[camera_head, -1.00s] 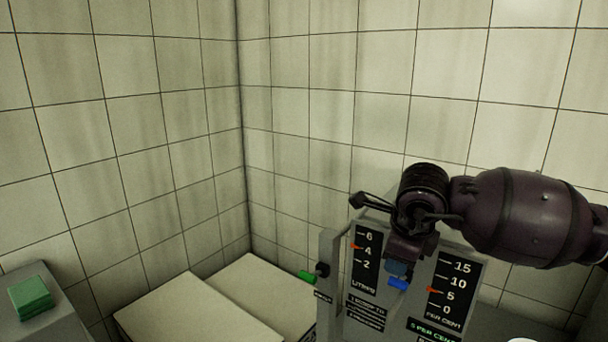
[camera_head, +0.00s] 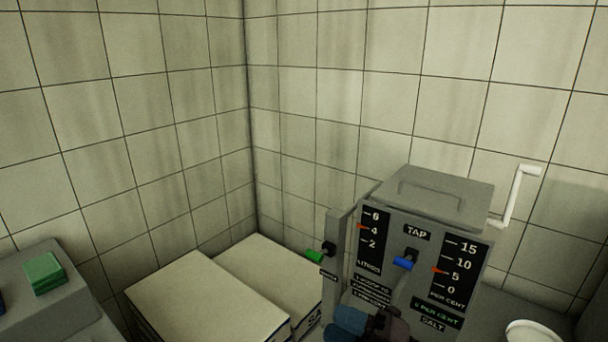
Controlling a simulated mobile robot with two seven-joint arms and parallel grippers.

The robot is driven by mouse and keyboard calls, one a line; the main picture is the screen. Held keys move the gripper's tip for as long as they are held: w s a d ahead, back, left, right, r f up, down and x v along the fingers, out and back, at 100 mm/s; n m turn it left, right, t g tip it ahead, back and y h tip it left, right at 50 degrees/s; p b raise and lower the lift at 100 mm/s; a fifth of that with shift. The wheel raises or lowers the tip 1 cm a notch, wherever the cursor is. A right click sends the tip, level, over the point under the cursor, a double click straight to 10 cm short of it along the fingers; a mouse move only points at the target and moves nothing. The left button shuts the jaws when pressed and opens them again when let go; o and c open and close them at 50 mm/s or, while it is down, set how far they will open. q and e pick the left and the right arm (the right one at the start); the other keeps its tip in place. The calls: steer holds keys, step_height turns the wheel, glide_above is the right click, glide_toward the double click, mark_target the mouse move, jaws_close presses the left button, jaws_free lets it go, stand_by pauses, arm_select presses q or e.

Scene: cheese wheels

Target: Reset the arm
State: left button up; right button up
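My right gripper (camera_head: 374,324) shows only in part at the bottom edge of the head view, dark with a blue part on its left side. It is in front of the lower face of a grey dosing machine (camera_head: 438,192). Its fingers are too dark and cut off to tell whether they are open or shut. The machine has a blue tap lever (camera_head: 403,263), a green lever (camera_head: 314,257) on its left side, and two black scales with orange pointers. The litres pointer is near 4 and the per cent pointer a little above 5. My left gripper is not in view.
Two pale flat-topped boxes (camera_head: 207,299) stand left of the machine. A green block (camera_head: 44,273) lies on a grey surface at the far left. A white crank handle (camera_head: 517,195) is on the machine's right, and a white round thing (camera_head: 531,333) is at bottom right.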

steer(key=s+d+f+m+t+h, duration=0.4)
steer(key=d+f+m+h, duration=0.55)
steer(key=m, duration=0.35)
steer(key=s+d+f+m+t+h, duration=0.3)
steer(key=d+f+m+h, duration=0.5)
steer(key=f+m, duration=0.3)
steer(key=s+d+f+m+g+h, duration=0.2)
steer(key=s+d+f+m+g, duration=0.1)
steer(key=s, duration=0.6)
step_height(320, 180, down, 3)
steer(key=shift+d+f+m+g, duration=0.15)
steer(key=shift+d+m+g, duration=0.25)
steer(key=shift+m, duration=0.8)
steer(key=shift+d, duration=0.1)
